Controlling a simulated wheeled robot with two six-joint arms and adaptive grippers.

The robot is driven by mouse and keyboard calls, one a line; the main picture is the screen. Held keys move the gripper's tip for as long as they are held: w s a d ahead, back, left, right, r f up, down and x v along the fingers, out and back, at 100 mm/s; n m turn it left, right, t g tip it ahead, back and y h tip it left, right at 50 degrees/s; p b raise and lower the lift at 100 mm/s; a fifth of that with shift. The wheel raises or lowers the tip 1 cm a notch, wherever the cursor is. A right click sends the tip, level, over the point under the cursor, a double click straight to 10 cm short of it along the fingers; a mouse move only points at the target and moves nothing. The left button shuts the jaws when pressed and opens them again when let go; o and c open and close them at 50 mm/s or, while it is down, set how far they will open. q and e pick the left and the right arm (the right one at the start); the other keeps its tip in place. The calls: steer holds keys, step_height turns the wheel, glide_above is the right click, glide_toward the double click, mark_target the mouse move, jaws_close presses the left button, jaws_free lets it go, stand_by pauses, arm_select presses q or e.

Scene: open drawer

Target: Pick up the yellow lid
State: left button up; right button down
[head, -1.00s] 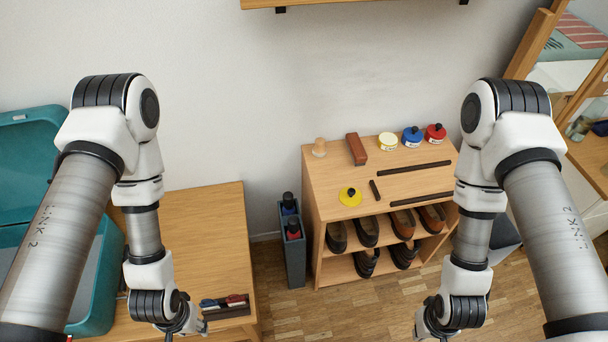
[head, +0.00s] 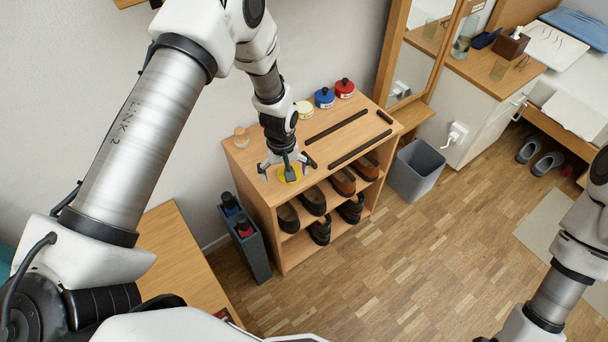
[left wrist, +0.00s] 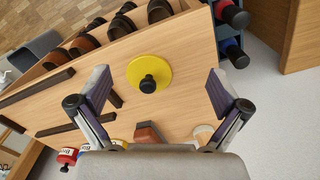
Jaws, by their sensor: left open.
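The yellow lid (head: 290,173) is a flat round disc with a black knob, lying on the wooden shoe shelf's top near its front edge. In the left wrist view the lid (left wrist: 158,68) shows in full, a little ahead of the gap between my fingers. My left gripper (head: 287,166) is above the lid in the head view and partly covers it. In the left wrist view the left gripper (left wrist: 158,97) is open and empty, its fingers spread to either side. Only part of my right arm shows at the lower right; its gripper is out of frame.
On the shelf top (head: 235,155) stand a wooden knob (head: 241,138), a cream tin (head: 304,109), a blue tin (head: 324,97) and a red tin (head: 344,88). A reddish-brown block (left wrist: 148,133) and dark strips (head: 336,127) lie there. Shoes fill the shelves below.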

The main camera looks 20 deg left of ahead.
arm_select(q)
steer(key=shift+n, duration=0.5)
steer(key=w+r, duration=0.2)
steer(key=w, duration=0.1)
steer(key=shift+w+a+r, duration=0.2)
steer(key=shift+r, duration=0.15)
steer(key=shift+w+a+r, duration=0.1)
steer(key=shift+w+a, duration=0.05)
steer(key=shift+w, duration=0.1)
steer(key=f, duration=0.7)
steer(key=shift+w+a+p, duration=0.3)
steer(key=shift+s, duration=0.1)
steer(key=c, duration=1.8)
